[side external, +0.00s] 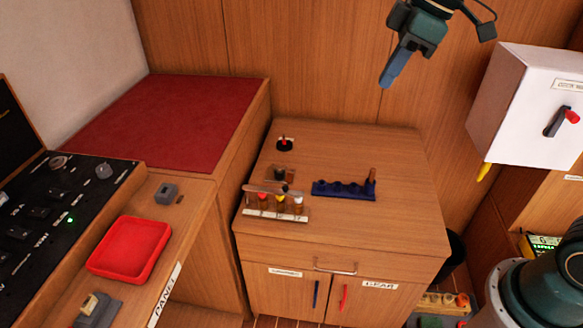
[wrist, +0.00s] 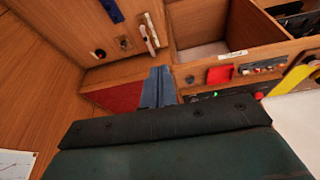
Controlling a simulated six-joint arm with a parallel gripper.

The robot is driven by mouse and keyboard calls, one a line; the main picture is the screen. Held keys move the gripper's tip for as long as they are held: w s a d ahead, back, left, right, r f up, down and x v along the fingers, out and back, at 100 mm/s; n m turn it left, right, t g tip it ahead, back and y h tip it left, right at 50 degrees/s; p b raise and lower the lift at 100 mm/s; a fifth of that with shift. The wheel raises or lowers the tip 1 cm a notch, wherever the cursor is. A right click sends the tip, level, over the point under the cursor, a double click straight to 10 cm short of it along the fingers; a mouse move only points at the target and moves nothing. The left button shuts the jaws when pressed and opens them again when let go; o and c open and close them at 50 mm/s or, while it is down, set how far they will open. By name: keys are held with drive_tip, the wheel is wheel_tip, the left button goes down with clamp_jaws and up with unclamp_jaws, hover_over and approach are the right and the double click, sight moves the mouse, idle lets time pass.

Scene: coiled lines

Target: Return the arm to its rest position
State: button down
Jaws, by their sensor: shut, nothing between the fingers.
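My gripper (side external: 388,78) hangs in the air at the upper middle of the side view, above and behind the wooden cabinet top (side external: 390,235). Its blue-grey fingers are together, with nothing between them. In the wrist view the closed fingers (wrist: 157,85) show at the middle, above the dark gripper body. The gripper is clear of the cabinet and of everything on it.
On the cabinet stand a dark blue rack (side external: 345,190), a wooden holder with several coloured pieces (side external: 275,212) and a black-and-red piece (side external: 285,145). A white switch box (side external: 520,115) is at right. A red tray (side external: 130,248) and a control panel (side external: 40,215) are at left.

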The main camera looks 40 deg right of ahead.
drive_tip(key=s+d+f+m, duration=0.1)
drive_tip(key=s+d+m, duration=0.1)
drive_tip(key=s, duration=0.4)
drive_tip(key=s+d+f+m+t+h, duration=0.1)
drive_tip(key=s+d+f+m, duration=0.1)
drive_tip(key=s, duration=0.4)
drive_tip(key=s+d+f+m+t+h, duration=0.1)
drive_tip(key=s+d+f+m, duration=0.1)
drive_tip(key=s+m, duration=0.2)
drive_tip(key=shift+s, duration=1.15)
